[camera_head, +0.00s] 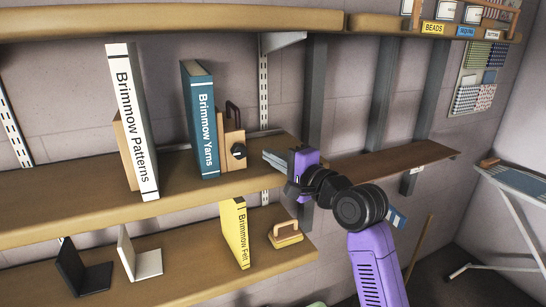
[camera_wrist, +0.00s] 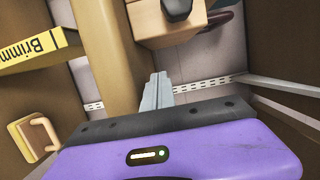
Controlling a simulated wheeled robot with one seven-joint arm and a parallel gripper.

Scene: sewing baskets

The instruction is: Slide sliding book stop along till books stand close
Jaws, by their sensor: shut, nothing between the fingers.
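The sliding book stop (camera_head: 229,148), a light wooden block with a black knob and a dark red handle, stands on the upper shelf, right beside the blue Brimmow Yarns book (camera_head: 201,120). The white Brimmow Patterns book (camera_head: 133,125) stands to the left, with a wide gap between the two books. My gripper (camera_head: 272,158) is shut and empty, a short way right of the stop and apart from it. In the wrist view the shut fingers (camera_wrist: 157,88) point toward the stop's wooden block (camera_wrist: 160,28), seen at the top; the books beyond it are hidden there.
A wooden block (camera_head: 122,150) sits behind the Patterns book. The lower shelf (camera_head: 190,272) holds the yellow Brimmow Felt book (camera_head: 236,235), a wooden block with a handle (camera_head: 285,236), and black (camera_head: 85,270) and white (camera_head: 140,258) bookends. A shelf (camera_head: 275,18) runs overhead.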

